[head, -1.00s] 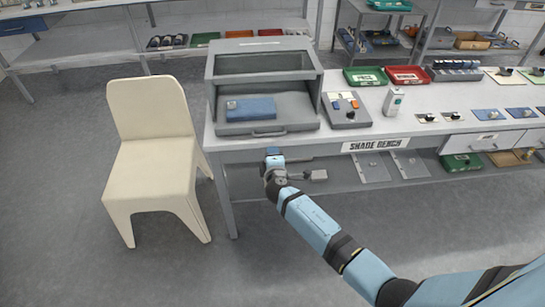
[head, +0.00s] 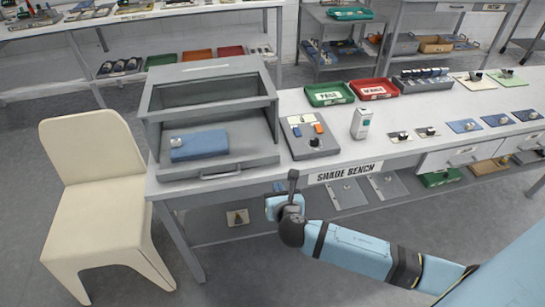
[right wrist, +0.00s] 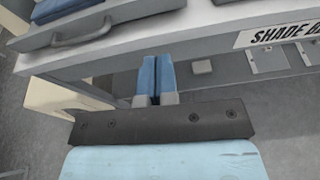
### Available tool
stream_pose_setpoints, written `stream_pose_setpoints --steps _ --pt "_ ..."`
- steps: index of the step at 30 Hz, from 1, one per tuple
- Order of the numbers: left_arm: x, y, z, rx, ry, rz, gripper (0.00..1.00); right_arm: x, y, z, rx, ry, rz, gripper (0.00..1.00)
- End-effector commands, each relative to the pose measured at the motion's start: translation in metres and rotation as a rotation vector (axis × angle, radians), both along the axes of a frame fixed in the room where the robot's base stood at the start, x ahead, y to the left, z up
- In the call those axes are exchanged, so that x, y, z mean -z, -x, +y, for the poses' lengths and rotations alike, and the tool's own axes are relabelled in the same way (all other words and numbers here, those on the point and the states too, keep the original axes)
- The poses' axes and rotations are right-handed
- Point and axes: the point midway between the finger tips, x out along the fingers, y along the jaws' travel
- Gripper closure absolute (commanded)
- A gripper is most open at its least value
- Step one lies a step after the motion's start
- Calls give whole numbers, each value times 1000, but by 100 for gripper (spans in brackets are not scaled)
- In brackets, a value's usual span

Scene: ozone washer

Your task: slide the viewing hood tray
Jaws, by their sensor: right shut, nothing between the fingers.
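The grey viewing hood (head: 208,92) stands at the left end of the bench. Its tray (head: 245,158) sits at the hood's open front, with a bar handle (head: 220,174) on its front edge. A blue block-like piece (head: 199,145) lies on the tray. My right gripper (head: 279,187) is below the bench's front edge, right of the handle and apart from it. In the right wrist view its blue fingers (right wrist: 156,75) are together and empty; the handle (right wrist: 80,34) shows to their upper left. My left gripper is not in view.
A cream chair (head: 92,190) stands left of the bench. A control box (head: 309,137) and a white bottle-like device (head: 361,123) stand right of the hood. Green (head: 329,94) and red (head: 374,89) trays are behind. The lower shelf holds flat plates (head: 347,193).

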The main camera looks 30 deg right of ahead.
Motion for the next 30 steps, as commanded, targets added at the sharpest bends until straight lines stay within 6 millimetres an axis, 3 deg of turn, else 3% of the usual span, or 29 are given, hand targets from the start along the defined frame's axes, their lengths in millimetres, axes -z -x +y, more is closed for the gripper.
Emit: stream_pose_setpoints --steps 3,7,21,30 --pt "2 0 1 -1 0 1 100 1 4 0 -16 39 21 100" --pt "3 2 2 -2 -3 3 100 5 -7 -3 -16 44 22 100" --pt "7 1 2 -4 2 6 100 31 -95 -28 -15 42 20 100" --pt "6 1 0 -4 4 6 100 31 -123 -36 -16 41 22 100"
